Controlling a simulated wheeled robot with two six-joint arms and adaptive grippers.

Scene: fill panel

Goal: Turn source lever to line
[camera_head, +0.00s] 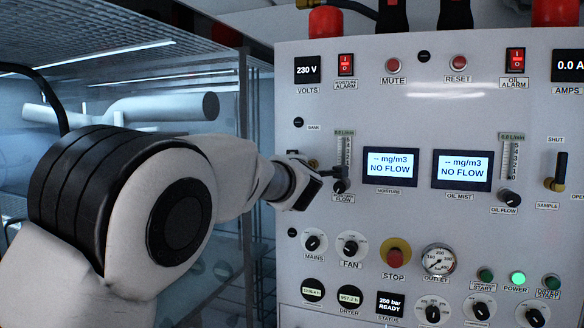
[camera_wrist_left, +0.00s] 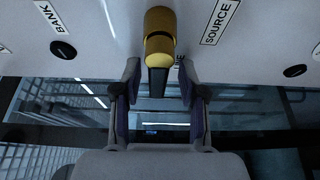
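The source lever (camera_wrist_left: 160,38) shows in the left wrist view as a yellow knob with a dark bar extending down the picture. The SOURCE label (camera_wrist_left: 221,20) is on its right and the BANK label (camera_wrist_left: 55,15) on its left. Another label, ending in what looks like "NE", is partly hidden behind the lever. My left gripper (camera_wrist_left: 160,105) is open, with one finger on each side of the dark bar's end. I cannot tell whether either finger touches it. In the head view my left gripper (camera_head: 308,186) is at the panel's left side and largely hides the lever.
The white panel (camera_head: 400,115) carries switches, displays and knobs. The moisture flow knob (camera_head: 339,186) is close beside my left gripper. The sample lever (camera_head: 556,172) is at the far right. A wire rack (camera_head: 110,38) stands behind my left arm.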

